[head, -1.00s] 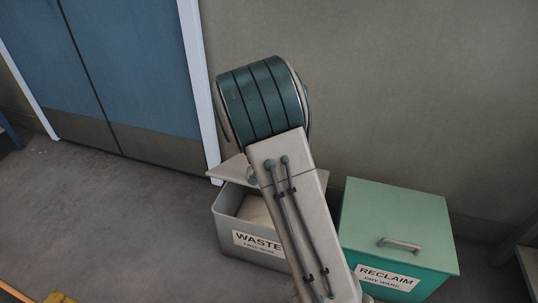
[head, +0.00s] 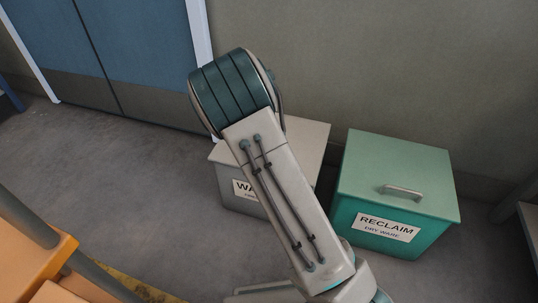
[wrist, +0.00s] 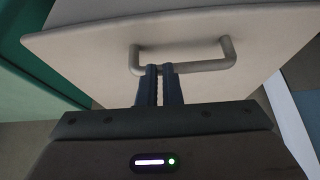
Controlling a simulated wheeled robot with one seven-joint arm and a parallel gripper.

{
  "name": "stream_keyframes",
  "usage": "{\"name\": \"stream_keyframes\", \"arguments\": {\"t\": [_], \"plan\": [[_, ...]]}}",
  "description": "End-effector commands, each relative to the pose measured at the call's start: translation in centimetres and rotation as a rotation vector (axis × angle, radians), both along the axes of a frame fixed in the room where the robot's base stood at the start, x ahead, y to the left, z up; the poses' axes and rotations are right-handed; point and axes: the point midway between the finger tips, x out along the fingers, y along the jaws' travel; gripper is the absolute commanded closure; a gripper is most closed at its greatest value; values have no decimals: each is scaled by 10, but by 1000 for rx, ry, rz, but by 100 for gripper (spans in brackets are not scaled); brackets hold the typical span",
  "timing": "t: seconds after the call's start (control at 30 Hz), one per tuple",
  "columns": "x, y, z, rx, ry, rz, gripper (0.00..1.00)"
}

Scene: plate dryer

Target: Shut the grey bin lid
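The grey bin (head: 236,190), labelled WASTE, stands against the wall, partly hidden behind my arm. Its lid (head: 312,141) lies over the top, and the inside no longer shows. It looks down or nearly down; my arm hides much of its front edge. In the wrist view the pale lid (wrist: 100,50) fills the upper part, with its bar handle (wrist: 205,66). My gripper (wrist: 163,70) has its two fingers close together, with the tips at the handle's bar. The bar does not clearly pass between them. My gripper is hidden in the head view.
A green RECLAIM bin (head: 390,190) with a closed lid and handle stands just right of the grey bin. A blue door (head: 130,60) is at the left. An orange piece of furniture (head: 30,255) is at the lower left. Open floor lies between.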

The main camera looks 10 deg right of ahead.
Motion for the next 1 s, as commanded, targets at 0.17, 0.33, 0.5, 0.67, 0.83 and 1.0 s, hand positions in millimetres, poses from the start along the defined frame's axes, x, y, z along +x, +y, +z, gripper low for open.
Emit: {"name": "stream_keyframes", "arguments": {"t": [0.17,0.33,0.5,0.67,0.83,1.0], "plan": [[-12,10,-19,-5,40,16,100],[-13,9,-20,-5,43,14,100],[-11,5,-8,-4,31,6,100],[-10,3,19,-2,17,2,100],[-10,2,52,0,1,-6,100],[-42,20,46,-3,5,0,100]]}}
